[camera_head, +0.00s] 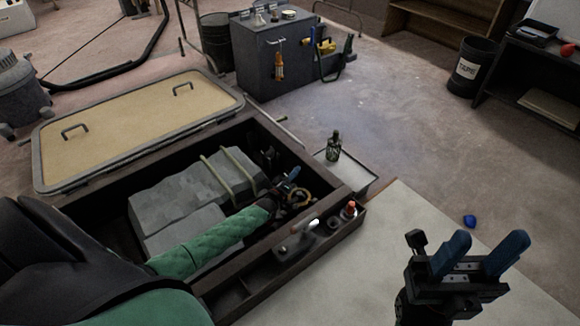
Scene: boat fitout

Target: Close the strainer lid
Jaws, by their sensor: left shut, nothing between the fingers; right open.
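The strainer is hard to make out. A round fitting with a brass-coloured rim (301,197) sits in the right end of the dark open box, and it may be the strainer; I cannot tell how its lid stands. My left arm, in a green sleeve, reaches into the box. My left gripper (289,178) is shut and empty, close beside this fitting and partly lost against the dark interior; contact cannot be told. My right gripper (480,256), with blue fingers, is open and empty over the pale surface at the lower right.
Grey blocks with yellowish straps (180,195) fill the box middle. The tan hatch panel (140,125) lies open behind. A narrow front compartment holds a red-topped item (350,208). A dark bottle (333,146) stands on a ledge beyond. The pale surface (400,225) is largely clear.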

